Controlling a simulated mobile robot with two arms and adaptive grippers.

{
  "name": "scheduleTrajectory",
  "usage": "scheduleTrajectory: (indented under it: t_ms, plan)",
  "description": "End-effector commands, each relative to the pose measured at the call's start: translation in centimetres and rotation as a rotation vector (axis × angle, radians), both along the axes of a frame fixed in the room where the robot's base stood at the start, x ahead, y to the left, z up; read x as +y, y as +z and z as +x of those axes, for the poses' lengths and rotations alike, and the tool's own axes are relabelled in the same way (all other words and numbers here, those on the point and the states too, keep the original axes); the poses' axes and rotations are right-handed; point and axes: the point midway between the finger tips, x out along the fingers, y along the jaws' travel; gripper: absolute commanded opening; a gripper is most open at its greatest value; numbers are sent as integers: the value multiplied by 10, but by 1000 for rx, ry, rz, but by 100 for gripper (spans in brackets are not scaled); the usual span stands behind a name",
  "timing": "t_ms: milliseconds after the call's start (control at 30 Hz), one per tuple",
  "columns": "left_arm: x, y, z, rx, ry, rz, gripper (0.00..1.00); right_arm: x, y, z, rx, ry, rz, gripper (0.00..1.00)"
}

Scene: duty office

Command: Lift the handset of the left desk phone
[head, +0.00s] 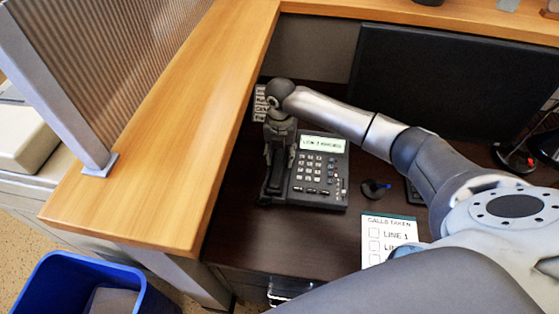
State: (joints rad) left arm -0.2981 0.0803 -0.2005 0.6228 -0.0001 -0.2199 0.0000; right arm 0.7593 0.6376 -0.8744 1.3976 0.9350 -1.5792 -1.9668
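A black desk phone (320,178) with a lit display, a keypad and several line buttons sits on the dark desk in the head view. Its handset (273,194) lies along the phone's left side; its lower end shows, and the rest is largely hidden under my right gripper. My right gripper (278,160) points down over the handset, its dark fingers at the handset's middle. I cannot tell whether the fingers are closed on it or only around it. The handset appears to be down at the phone's body. My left gripper is not in view.
A large monitor (450,85) stands behind. A raised wooden counter (165,165) borders the left; a blue bin (75,290) stands below it.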

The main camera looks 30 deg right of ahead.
Motion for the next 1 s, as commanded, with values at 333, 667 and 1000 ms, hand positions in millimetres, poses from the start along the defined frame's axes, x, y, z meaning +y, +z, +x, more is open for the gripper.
scheduleTrajectory:
  t_ms: [333, 667, 1000]
  plan:
    - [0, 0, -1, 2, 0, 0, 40, 0, 1, 0, -1, 0, 0, 2]
    - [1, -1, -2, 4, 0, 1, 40, 0, 10, 1, -3, 0, 1, 2]
    - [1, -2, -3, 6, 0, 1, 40, 2, 52, -16, -3, 2, 0, 2]
